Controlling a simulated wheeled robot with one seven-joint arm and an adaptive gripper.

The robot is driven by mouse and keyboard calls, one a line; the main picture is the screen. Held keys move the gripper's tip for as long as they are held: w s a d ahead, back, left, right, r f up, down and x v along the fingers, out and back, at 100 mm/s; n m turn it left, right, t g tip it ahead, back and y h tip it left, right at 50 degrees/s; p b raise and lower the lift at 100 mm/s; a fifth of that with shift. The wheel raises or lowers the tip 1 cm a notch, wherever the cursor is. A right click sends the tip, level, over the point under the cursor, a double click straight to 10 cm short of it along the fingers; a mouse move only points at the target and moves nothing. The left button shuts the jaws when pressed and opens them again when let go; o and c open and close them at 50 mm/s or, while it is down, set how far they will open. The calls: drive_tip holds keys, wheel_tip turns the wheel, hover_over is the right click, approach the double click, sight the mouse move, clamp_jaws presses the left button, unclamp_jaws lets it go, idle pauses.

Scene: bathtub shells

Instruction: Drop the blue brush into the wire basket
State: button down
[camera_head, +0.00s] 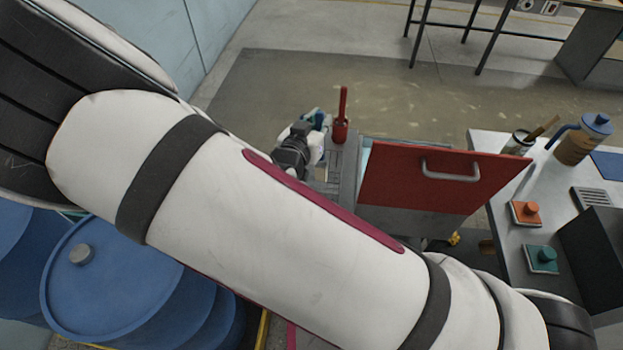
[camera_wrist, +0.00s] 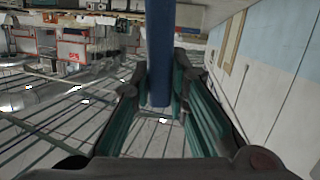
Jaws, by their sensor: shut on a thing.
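The blue brush (camera_wrist: 160,50) shows in the wrist view as an upright blue shaft between the teal-padded fingers. My gripper (camera_wrist: 160,98) is shut on it. In the head view my gripper (camera_head: 312,127) is small and partly hidden behind my forearm, beside a grey worktop. A small blue part at its tip may be the brush. Thin crossing wires, seemingly the wire basket (camera_wrist: 70,125), spread below and left of the fingers in the wrist view. I cannot tell whether the brush is inside its rim. In the head view I cannot make out the basket.
A red upright-handled object (camera_head: 342,118) stands close right of my gripper. A red panel with a metal handle (camera_head: 420,180) rises to its right. A bench (camera_head: 490,150) holds a blue-lidded jug (camera_head: 583,140) and orange and teal blocks. Blue drums (camera_head: 120,275) stand at left.

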drive_tip(key=shift+f+b, duration=0.3)
drive_tip(key=shift+f, duration=0.3)
drive_tip(key=c, duration=1.5)
unclamp_jaws()
drive_tip(key=shift+o, duration=0.2)
drive_tip(key=v, duration=1.2)
